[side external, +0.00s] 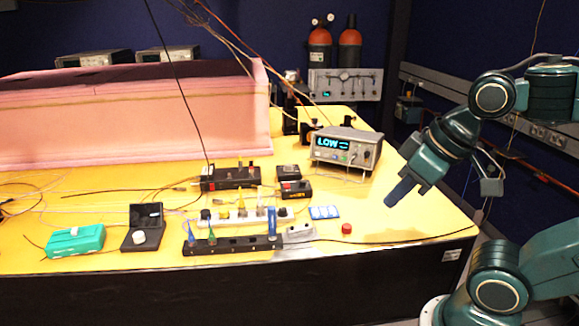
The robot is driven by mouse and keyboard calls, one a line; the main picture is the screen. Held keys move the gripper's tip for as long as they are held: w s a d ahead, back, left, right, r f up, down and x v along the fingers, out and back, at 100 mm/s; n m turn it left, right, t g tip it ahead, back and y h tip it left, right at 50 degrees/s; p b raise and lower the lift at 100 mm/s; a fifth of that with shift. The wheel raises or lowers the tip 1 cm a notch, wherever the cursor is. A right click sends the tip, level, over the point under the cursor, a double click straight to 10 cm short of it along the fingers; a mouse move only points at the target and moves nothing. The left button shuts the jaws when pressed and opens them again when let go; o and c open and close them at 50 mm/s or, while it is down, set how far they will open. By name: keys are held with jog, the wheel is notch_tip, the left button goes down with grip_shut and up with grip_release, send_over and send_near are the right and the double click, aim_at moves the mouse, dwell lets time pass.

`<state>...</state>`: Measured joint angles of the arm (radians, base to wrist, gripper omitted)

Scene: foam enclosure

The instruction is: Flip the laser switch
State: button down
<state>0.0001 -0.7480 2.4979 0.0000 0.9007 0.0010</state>
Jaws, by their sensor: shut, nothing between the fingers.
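A grey instrument box (345,147) with a lit display reading "LOW" stands on the right part of the yellow table. Small knobs and switches sit along its front below the display. Which of them is the laser switch cannot be told at this size. My gripper (391,202) is shut and empty, pointing down and left. It hangs to the right of and in front of the box, apart from it, near the table's right side.
A red cap (347,229) and a blue-white card (324,212) lie left of my gripper. A black rail with clips (232,245), a white power strip (226,220) and black boxes (236,177) stand mid-table. Thin cables cross the table. A pink foam wall (130,115) stands behind.

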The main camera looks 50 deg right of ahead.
jog(key=w+d+r+m+g, duration=0.1)
jog(key=w+d+r+m, duration=0.1)
jog(key=w+r, duration=0.6)
jog(key=m+g, duration=0.5)
jog(key=m, duration=0.2)
send_over(286, 183)
notch_tip(286, 183, down, 10)
jog(key=shift+f, duration=0.25)
notch_tip(286, 183, down, 14)
jog(key=shift+r, duration=0.15)
dwell(0.4)
